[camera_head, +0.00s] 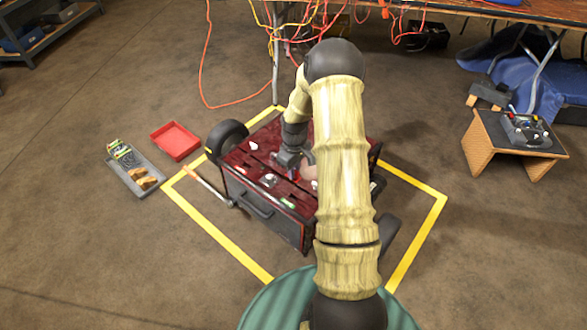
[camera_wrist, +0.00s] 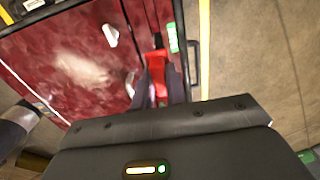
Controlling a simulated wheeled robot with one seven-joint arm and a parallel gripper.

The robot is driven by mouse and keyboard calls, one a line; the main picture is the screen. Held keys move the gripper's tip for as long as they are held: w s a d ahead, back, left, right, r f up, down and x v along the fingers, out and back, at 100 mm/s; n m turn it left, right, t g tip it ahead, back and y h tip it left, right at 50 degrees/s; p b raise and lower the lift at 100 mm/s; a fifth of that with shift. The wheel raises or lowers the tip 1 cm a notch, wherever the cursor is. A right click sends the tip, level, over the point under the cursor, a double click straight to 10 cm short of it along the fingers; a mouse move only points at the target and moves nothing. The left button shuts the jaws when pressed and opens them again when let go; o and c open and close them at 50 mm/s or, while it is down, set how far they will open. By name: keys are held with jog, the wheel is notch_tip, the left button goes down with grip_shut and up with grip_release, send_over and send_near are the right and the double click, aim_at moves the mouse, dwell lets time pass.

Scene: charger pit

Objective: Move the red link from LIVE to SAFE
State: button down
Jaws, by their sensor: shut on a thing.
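My gripper (camera_wrist: 158,80) is shut on the red link (camera_wrist: 157,62), which sits between the fingers in the wrist view. In the head view my gripper (camera_head: 291,163) is over the top of a dark red wheeled machine (camera_head: 240,160), and a small bit of red shows just below the jaws. A green label (camera_wrist: 173,37) lies beside the link, and a dark slot runs beyond it. The lettering is too small to read, so I cannot tell which place is LIVE or SAFE. Whether the link is seated or lifted is unclear.
Yellow tape (camera_head: 218,232) outlines the floor around the machine. A red tray (camera_head: 175,141) and a grey tray (camera_head: 136,176) with gloves lie to the left. A wooden stand (camera_head: 495,145) is at right. Cables hang from the bench behind.

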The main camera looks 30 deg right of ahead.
dwell(0.3)
notch_tip(320, 180, down, 6)
jog(key=b, duration=0.6)
jog(key=shift+f, duration=1.5)
jog(key=shift+f+b, duration=0.4)
jog(key=shift+f, duration=1)
jog(key=c, duration=1.3)
grip_release()
jog(key=shift+c, duration=0.2)
jog(key=r+p, duration=0.2)
jog(key=r, duration=0.3)
jog(key=r+p, duration=0.2)
jog(key=r, duration=0.4)
jog(key=r+p, duration=0.2)
jog(key=r, duration=0.4)
jog(key=shift+w+d+r+p, duration=0.15)
jog(key=shift+d+r+p, duration=0.1)
jog(key=shift+p, duration=0.15)
